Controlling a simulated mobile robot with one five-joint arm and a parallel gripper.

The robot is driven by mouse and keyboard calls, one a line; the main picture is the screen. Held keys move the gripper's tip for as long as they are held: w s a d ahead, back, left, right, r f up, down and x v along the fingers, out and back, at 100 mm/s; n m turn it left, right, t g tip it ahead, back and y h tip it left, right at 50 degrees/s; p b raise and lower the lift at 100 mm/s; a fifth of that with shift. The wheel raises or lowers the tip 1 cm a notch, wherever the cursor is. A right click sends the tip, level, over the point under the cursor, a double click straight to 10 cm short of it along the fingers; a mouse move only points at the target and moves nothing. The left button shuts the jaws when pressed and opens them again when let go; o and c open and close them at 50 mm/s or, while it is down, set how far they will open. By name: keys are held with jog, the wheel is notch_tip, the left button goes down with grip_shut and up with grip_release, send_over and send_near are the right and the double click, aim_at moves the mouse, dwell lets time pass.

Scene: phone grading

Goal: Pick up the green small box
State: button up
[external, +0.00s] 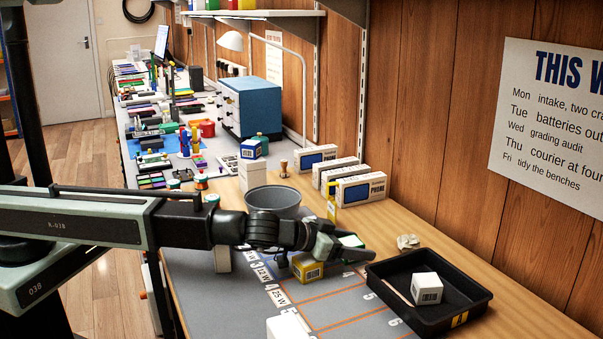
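A small white-topped box with green on its side, the green small box (352,240), shows partly behind my gripper on the bench. Only its top and a strip of green are visible. My gripper (352,252) reaches in from the left, low over the grey mat, with its fingers pointing right. The fingers overlap the green box's near side in the picture. I cannot tell whether they touch it, or whether they are open or shut.
A yellow box (307,268) stands just below my gripper. A grey bowl (272,198) is behind my wrist. A black tray (481,298) to the right holds a white box (427,288). Another white box (288,327) is at the front. Phone cartons (361,188) line the wall.

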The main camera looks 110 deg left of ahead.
aim_at(355, 241)
jog(key=c, duration=1.2)
notch_tip(355, 241, up, 10)
jog(key=p, duration=1)
jog(key=shift+r, duration=0.15)
jog(key=shift+c, duration=0.2)
